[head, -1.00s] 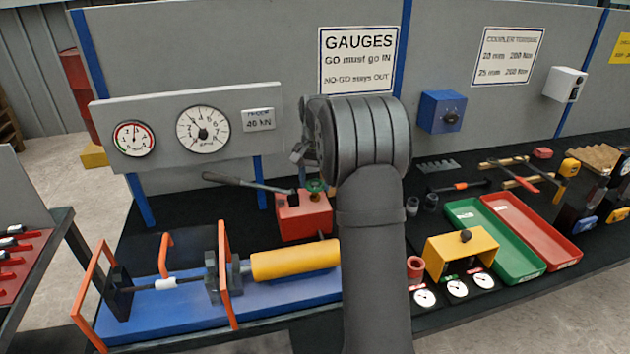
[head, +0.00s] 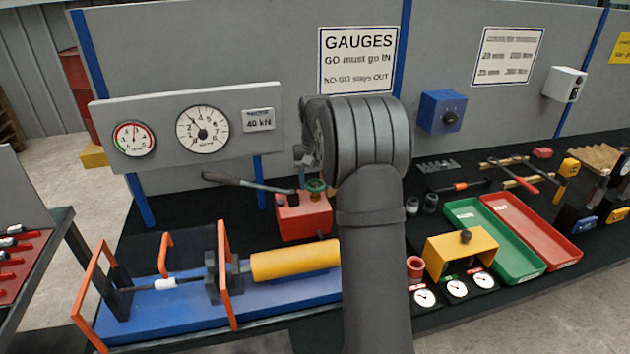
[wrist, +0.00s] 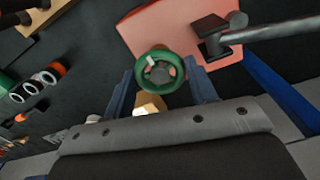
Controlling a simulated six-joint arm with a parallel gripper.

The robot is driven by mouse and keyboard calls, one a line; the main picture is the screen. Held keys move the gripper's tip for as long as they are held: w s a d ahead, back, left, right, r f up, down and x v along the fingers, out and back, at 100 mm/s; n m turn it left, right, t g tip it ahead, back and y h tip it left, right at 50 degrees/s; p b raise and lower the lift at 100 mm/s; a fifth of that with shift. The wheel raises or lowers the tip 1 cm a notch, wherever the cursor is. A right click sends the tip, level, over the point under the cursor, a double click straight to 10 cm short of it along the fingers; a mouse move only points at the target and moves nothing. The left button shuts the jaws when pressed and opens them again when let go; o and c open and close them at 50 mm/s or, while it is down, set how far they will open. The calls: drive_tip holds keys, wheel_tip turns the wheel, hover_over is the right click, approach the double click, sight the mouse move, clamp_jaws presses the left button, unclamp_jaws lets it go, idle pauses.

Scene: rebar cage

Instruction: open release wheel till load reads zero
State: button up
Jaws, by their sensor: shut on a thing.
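The green release wheel (head: 316,186) sits on top of the red pump block (head: 303,217), whose grey lever handle (head: 245,184) reaches to the left. In the wrist view, the wheel (wrist: 146,66) lies between the two blue fingers of my gripper (wrist: 162,80), and the gripper is shut on it. In the head view, my wrist hides the fingers. The large load gauge (head: 202,129) has its needle toward the upper left. The small gauge (head: 134,139) has a red arc and its needle points roughly up. A plate (head: 258,119) beside them reads 40 kN.
A yellow cylinder (head: 295,259) and orange guard frames (head: 224,275) stand on a blue bed (head: 180,308) in front of the pump. A yellow gauge stand (head: 461,256), a green tray (head: 492,240) and a red tray (head: 531,231) lie to the right.

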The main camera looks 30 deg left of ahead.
sight(315, 184)
drive_tip(key=o, duration=1)
drive_tip(key=shift+c, duration=0.2)
wheel_tip(315, 184, up, 17)
drive_tip(key=shift+r, duration=0.2)
drive_tip(key=shift+f, duration=0.1)
wheel_tip(315, 184, down, 17)
drive_tip(key=shift+f, duration=0.15)
idle(0.4)
